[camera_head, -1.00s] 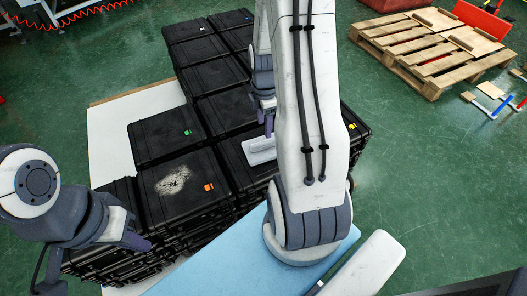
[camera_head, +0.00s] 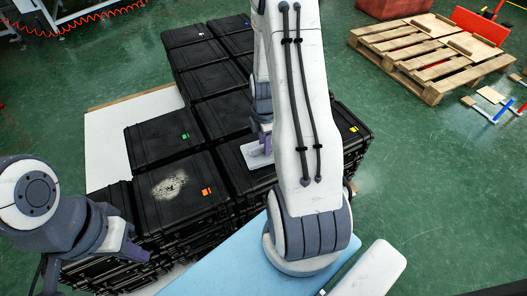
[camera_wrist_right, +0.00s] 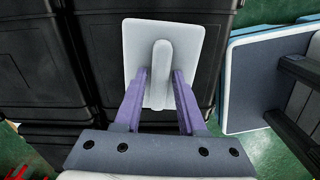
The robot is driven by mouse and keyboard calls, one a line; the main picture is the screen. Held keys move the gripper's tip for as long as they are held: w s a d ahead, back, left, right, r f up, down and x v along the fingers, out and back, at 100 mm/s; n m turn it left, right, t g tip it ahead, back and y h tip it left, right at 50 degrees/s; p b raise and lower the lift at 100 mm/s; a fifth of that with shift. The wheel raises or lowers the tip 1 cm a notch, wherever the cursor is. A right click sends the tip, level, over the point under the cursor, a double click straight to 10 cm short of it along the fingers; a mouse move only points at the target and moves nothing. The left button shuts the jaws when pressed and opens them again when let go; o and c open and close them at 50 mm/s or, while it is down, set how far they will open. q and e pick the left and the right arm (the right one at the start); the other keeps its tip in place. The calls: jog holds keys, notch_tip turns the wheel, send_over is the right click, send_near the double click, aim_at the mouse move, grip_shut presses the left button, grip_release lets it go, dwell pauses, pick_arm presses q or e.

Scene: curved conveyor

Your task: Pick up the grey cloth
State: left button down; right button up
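A pale grey flat pad with a raised handle, the only thing here that could be the grey cloth (camera_head: 254,158), lies on a black case right of the dusty one. In the right wrist view the pad (camera_wrist_right: 189,45) is flat, with its handle pointing towards me. My right gripper (camera_wrist_right: 160,76) has its purple fingers on either side of the handle, with a narrow gap on each side. In the head view my right gripper (camera_head: 266,143) is down at the pad, partly hidden by my arm. My left gripper (camera_head: 134,241) is at the lower left, over the cases, apparently empty.
Several black cases are stacked close together; one (camera_head: 190,205) has a pale dusty patch and an orange latch tag. A light blue surface (camera_head: 225,265) lies in front. A wooden pallet (camera_head: 433,58) stands on the green floor at the upper right.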

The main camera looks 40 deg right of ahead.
grip_shut()
jog(key=shift+r+p, duration=0.3)
jog(key=shift+r, duration=0.35)
notch_tip(320, 180, up, 3)
jog(key=shift+p, duration=0.6)
jog(key=s+r+p, duration=0.2)
jog(key=s+r, duration=0.4)
jog(key=s, duration=0.5)
jog(key=shift+s+d+r+p, duration=0.3)
jog(key=shift+s+d+r, duration=0.05)
jog(key=shift+d, duration=0.1)
jog(key=shift+w, duration=0.15)
